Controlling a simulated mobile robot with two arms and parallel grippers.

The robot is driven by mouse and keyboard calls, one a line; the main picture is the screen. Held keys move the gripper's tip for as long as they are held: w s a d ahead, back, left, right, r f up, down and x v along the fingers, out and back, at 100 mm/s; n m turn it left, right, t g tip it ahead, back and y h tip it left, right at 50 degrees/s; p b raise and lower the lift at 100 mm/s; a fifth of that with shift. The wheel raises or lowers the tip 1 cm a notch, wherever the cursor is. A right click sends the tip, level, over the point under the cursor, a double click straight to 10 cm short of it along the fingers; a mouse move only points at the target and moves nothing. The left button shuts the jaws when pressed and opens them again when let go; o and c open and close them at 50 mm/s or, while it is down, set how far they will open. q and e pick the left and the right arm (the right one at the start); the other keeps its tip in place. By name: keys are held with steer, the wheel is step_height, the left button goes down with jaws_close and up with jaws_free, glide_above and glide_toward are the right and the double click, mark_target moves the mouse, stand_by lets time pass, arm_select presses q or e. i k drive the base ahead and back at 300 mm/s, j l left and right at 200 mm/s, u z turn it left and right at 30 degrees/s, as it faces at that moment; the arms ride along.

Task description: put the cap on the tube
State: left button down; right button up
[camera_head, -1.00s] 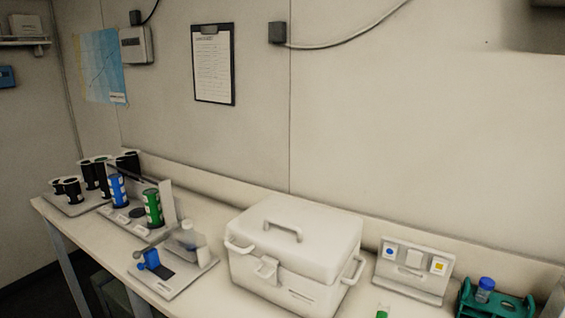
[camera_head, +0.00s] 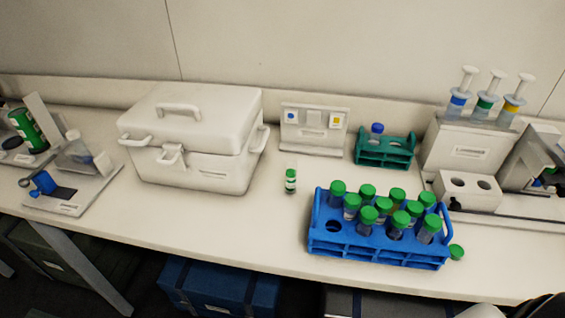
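Several clear tubes with green caps stand in a blue rack (camera_head: 375,250) at the right front of the bench. A green cap (camera_head: 457,252) shows beside the rack's right end, near the bench's front edge; I cannot tell whether anything is attached to it. A small green-and-white vial (camera_head: 290,181) stands alone left of the rack. A tube with a blue cap (camera_head: 376,133) stands in a teal rack (camera_head: 384,153) behind. No uncapped tube can be made out. Neither of my grippers can be made out in the head view.
A white cooler box (camera_head: 196,140) stands left of centre, with a white panel (camera_head: 314,130) to its right. A white holder (camera_head: 470,150) with coloured syringes stands at the back right. A blue crate (camera_head: 208,290) sits under the bench. The bench front left of the blue rack is clear.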

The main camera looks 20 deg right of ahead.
mark_target(291, 160)
steer(key=z, duration=2.05)
steer(key=u, duration=1.35)
steer(key=j+z, duration=0.75)
steer(key=j, duration=0.15)
steer(key=k+j+z, duration=0.1)
steer(key=j+z, duration=0.25)
steer(key=j, duration=0.1)
